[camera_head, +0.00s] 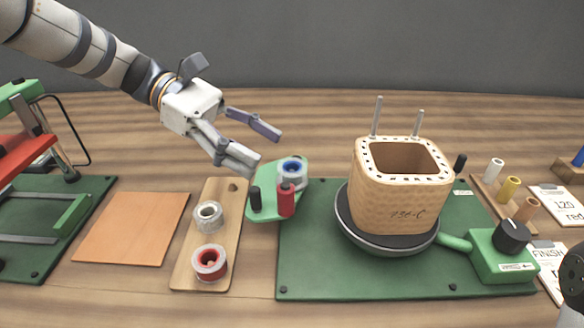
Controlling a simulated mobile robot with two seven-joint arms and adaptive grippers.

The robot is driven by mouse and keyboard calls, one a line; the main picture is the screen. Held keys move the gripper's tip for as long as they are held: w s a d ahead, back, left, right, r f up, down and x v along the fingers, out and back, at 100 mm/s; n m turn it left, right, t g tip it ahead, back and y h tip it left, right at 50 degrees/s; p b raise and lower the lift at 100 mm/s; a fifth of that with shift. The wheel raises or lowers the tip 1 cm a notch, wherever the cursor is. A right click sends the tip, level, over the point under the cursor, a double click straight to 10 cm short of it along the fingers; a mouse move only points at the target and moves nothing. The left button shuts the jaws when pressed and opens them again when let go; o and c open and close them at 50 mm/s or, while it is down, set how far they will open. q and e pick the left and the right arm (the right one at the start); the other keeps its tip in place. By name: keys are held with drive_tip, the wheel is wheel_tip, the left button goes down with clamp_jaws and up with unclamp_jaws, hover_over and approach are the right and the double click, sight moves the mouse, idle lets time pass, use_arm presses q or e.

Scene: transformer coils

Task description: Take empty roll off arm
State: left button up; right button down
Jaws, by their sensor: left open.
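My left gripper (263,150) is open and empty, its fingers spread above and slightly behind a small green arm plate (266,205). On that plate sits a roll with a blue top and pale rim (292,171), apart from the fingers. A red spool (286,201) stands in front of it, and a black peg (255,199) stands to the left. I cannot tell from here whether the blue-topped roll is empty. My right gripper's fingers do not show.
A wooden tray (233,190) holds a grey tape roll (207,216) and a red tape roll (209,262). A wooden coil form (403,200) stands on a turntable over a green mat (310,275). An orange-brown sheet (130,228) lies left. Spools and cards are at right.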

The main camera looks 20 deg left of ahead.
sight(299, 171)
use_arm(q)
drive_tip(key=x, duration=0.5)
drive_tip(key=shift+w+f, duration=0.1)
drive_tip(key=shift+f, duration=0.15)
drive_tip(key=c, duration=1)
